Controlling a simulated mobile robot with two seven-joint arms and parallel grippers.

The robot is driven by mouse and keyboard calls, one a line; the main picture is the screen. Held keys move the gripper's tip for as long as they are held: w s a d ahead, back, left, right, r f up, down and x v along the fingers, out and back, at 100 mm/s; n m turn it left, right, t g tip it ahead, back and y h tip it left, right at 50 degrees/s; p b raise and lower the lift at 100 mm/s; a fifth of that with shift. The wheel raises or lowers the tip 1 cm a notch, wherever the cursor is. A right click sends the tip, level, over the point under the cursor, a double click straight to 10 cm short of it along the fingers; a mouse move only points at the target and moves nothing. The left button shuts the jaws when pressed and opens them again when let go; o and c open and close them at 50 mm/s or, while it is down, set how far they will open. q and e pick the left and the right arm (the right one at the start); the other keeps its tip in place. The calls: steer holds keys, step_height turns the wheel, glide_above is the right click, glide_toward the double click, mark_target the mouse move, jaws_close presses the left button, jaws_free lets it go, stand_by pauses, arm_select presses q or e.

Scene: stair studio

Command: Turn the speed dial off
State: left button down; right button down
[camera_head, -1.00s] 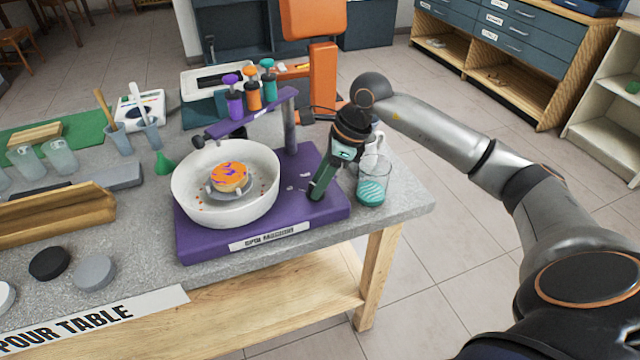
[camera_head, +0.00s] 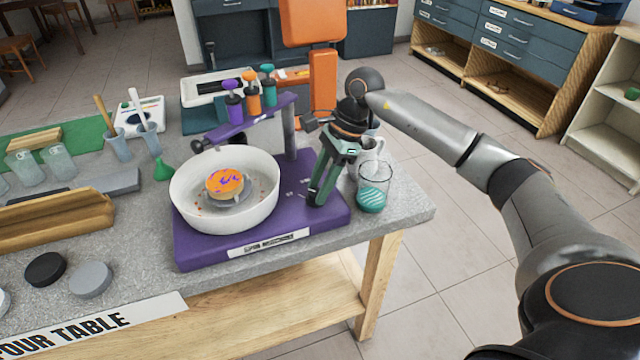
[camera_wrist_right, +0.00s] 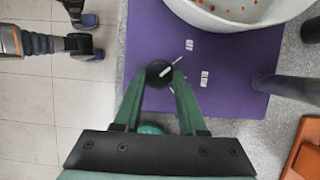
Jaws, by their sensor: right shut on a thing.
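The spin machine has a purple base (camera_head: 262,238) with a white bowl (camera_head: 190,207) on its left part. The speed dial (camera_wrist_right: 158,73) is a round black knob with a white pointer line, on the purple base in the right wrist view. My right gripper (camera_head: 318,200) points down at the right part of the base. In the right wrist view its green fingers (camera_wrist_right: 160,79) are closed around the dial, one on each side. In the head view the fingers hide the dial. My left gripper is not clearly seen in the head view.
A glass with teal liquid (camera_head: 371,200) stands close right of my right gripper. A post and arm with coloured bottles (camera_head: 253,98) rises behind the bowl. An orange and purple round piece (camera_head: 226,183) sits in the bowl. Black and grey discs (camera_head: 90,279) lie front left.

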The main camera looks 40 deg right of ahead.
steer(key=shift+c, duration=2.4)
jaws_free()
steer(key=v, duration=1.2)
steer(key=shift+r, duration=0.25)
steer(key=shift+s+d, duration=0.1)
